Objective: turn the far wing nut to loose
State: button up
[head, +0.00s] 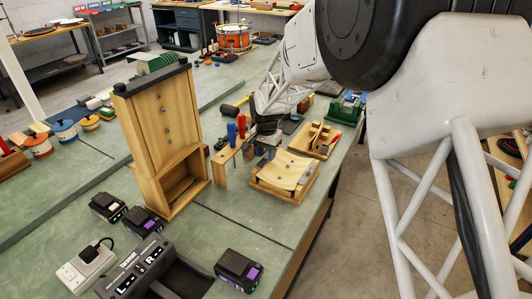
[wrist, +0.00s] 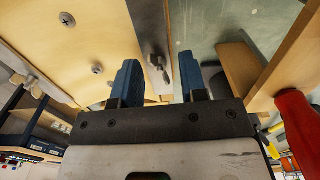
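A wing nut (wrist: 157,68) stands on a grey metal strip (wrist: 150,25) along the edge of a light wooden panel (wrist: 90,40) in the wrist view. My gripper (wrist: 162,70) is open, its blue fingers apart on either side of that wing nut, with gaps showing. A second wing nut (wrist: 28,85) is at the left of the panel. In the head view my gripper (head: 264,146) is at the back left corner of a low wooden fixture (head: 285,190); the wing nuts are too small or hidden there.
Two screws (wrist: 97,68) dot the panel. A tool rack (head: 226,165) with red and blue handles stands close left of my gripper; a red handle (wrist: 295,125) shows in the wrist view. A tall wooden cabinet (head: 160,120) stands farther left.

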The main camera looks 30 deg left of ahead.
grip_shut()
jog(key=shift+n, duration=0.4)
dwell(0.6)
